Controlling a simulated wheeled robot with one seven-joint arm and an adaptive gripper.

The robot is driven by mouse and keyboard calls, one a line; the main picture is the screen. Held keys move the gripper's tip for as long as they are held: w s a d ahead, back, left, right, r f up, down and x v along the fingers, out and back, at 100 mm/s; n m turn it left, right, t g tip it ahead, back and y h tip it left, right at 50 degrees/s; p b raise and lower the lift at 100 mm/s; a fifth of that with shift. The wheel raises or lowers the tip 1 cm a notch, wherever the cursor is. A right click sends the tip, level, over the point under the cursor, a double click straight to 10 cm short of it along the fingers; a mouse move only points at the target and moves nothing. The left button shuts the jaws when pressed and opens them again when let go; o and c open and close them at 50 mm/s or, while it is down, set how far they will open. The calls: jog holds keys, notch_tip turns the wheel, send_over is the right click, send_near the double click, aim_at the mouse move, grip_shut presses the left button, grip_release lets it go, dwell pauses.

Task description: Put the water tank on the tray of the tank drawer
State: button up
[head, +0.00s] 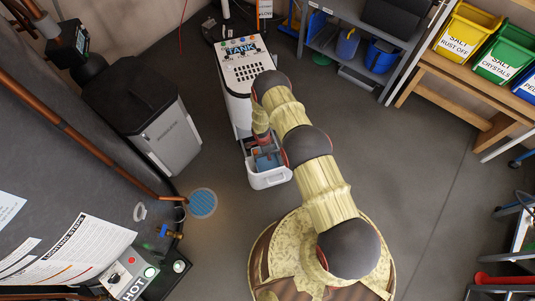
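The white machine (240,105) with a "TANK" label stands upper centre. Its tank drawer (270,181) is pulled out at its foot, toward my base. A blue, see-through box, which looks like the water tank (269,161), shows within the drawer's outline. I cannot tell whether it rests on the tray or hangs just above it. My gripper (261,146) points down over the drawer, right at the blue box. My arm hides the right side of both. The fingertips are too small and covered to show whether they hold the tank.
A dark-lidded grey bin (150,115) stands left of the machine. A round floor drain (203,203) lies left of the drawer. A grey shelf (355,50) with blue buckets and a wooden bench (480,100) with crates stand at right. The floor (420,170) right of my arm is clear.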

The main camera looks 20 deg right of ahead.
jog(key=w+r+n+t+p, duration=0.1)
jog(key=w+r+n+p, duration=0.15)
jog(key=r, duration=1.45)
jog(key=w+r+n+p, duration=0.1)
jog(key=w+r+p, duration=0.15)
jog(key=r, duration=1.45)
notch_tip(320, 180, up, 22)
jog(key=s+d+n+t, duration=0.1)
jog(key=s+n+t, duration=0.1)
jog(key=n, duration=0.1)
jog(key=s+r+n+t, duration=0.1)
jog(key=s+r+n, duration=0.2)
jog(key=s+r, duration=0.5)
jog(key=s+r+n, duration=0.2)
jog(key=s+r, duration=0.4)
jog(key=r, duration=0.5)
jog(key=s+r+n, duration=0.3)
jog(key=s, duration=0.6)
jog(key=s+a+r+n+t+y, duration=0.1)
jog(key=s+r+n, duration=0.2)
jog(key=s, duration=0.7)
jog(key=shift+t+b, duration=0.3)
